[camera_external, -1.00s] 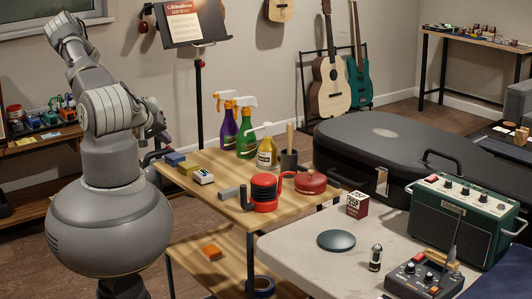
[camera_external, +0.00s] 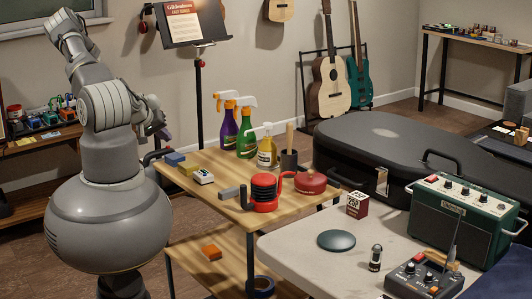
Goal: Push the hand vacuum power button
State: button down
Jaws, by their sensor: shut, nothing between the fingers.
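The hand vacuum appears to be the red and black device (camera_external: 265,193) with a grey nozzle-like part at its left, standing near the front of the wooden cart's top (camera_external: 222,209). Its power button is too small to make out. My gripper (camera_external: 161,131) shows only in small part at the right of my folded arm. It is mostly hidden by my arm links and looks shut and empty. It is up and to the left of the red device, well apart from it.
Spray bottles (camera_external: 246,143), a yellow bottle (camera_external: 267,155) and a dark cup (camera_external: 289,161) stand behind the device. A red round object (camera_external: 311,181) is close at its right. Small blocks (camera_external: 188,168) lie at the cart's left. A pale table (camera_external: 300,249) stands front right.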

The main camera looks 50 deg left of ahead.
notch_tip(320, 180, up, 6)
jog(key=p, duration=0.5)
jog(key=shift+w, duration=0.1)
